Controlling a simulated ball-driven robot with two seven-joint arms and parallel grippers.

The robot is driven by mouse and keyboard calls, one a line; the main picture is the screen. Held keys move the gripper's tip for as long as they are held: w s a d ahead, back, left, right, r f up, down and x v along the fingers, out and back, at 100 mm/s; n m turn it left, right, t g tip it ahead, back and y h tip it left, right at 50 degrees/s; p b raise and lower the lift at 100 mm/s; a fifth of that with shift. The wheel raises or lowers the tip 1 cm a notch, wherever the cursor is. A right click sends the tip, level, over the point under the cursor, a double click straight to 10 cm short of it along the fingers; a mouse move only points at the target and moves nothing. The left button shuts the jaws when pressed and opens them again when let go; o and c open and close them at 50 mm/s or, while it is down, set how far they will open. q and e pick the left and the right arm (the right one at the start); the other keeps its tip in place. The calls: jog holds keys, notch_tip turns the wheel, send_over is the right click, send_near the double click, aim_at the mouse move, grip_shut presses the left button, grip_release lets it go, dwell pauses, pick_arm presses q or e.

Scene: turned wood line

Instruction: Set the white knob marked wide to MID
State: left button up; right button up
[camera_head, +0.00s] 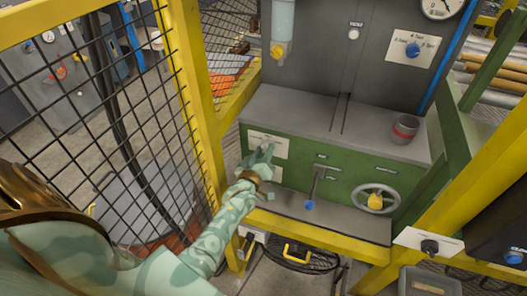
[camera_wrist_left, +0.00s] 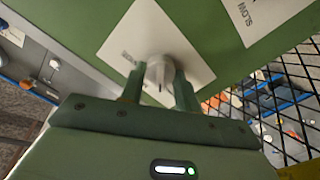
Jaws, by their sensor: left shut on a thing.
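My left gripper (camera_head: 263,156) reaches the upper white plate (camera_head: 279,143) on the green machine front. In the left wrist view its two fingers (camera_wrist_left: 160,88) are shut on a white knob (camera_wrist_left: 158,69), one on each side. A short dark mark shows on the knob. The knob stands on a white label plate (camera_wrist_left: 143,32) whose lettering is mostly covered and too blurred to read. The setting it points to cannot be told. In the head view the fingers largely hide the knob. My right gripper is not in view.
A second plate, reading SLOW (camera_wrist_left: 262,12), is beside the first. Right of the gripper are a lever with a blue end (camera_head: 310,204) and a handwheel (camera_head: 376,197). A grey cup with a red band (camera_head: 405,129) stands on the ledge. Yellow posts (camera_head: 190,75) and mesh flank the left.

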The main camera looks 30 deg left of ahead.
pick_arm(q)
jog(key=m, duration=0.4)
jog(key=shift+m, duration=0.3)
jog(key=m, duration=0.4)
jog(key=shift+d, duration=0.1)
dwell(0.4)
jog(key=o, duration=1)
jog(key=shift+s, duration=0.1)
